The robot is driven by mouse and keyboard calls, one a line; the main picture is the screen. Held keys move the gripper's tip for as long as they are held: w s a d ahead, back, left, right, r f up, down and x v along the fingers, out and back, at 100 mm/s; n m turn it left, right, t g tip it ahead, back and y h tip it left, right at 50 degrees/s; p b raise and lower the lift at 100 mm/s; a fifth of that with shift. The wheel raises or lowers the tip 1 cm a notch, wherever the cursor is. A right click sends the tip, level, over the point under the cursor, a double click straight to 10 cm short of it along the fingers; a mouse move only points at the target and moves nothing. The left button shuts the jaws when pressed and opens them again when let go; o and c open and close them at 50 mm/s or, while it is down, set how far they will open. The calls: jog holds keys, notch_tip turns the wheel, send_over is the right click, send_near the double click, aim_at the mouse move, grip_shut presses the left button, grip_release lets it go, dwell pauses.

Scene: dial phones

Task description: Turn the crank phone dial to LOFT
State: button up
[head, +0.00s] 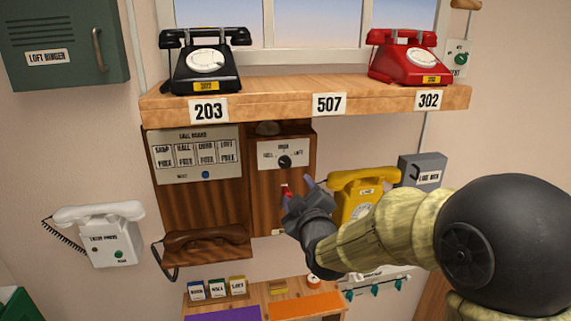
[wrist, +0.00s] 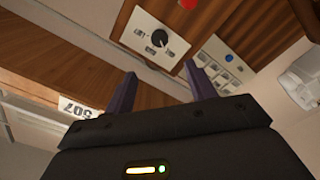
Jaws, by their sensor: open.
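The crank phone (head: 262,205) is a wooden wall box under the shelf. Its pale plate carries a round black dial (head: 284,161), with HALL lettered at left, LOFT at right and a small label above. In the wrist view the dial (wrist: 159,38) shows upside down with a light mark on it; which label it points to is too small to tell. My gripper (head: 297,187) is open and empty in front of the box, below the dial in the head view. In the wrist view its two purple fingers (wrist: 160,75) stand apart, clear of the dial.
A call board (head: 195,155) with a blue button adjoins at left. A red part (head: 285,190) sits below the dial. The wooden shelf (head: 270,97) overhangs above, bearing black and red phones. A yellow phone (head: 358,197) is close to the right, behind my arm.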

aim_at(285, 163)
jog(key=p+x, duration=0.6)
jog(key=x, duration=0.8)
jog(key=shift+w, duration=0.3)
jog(key=shift+f, duration=0.1)
jog(key=shift+c, duration=0.2)
jog(key=c, duration=0.9)
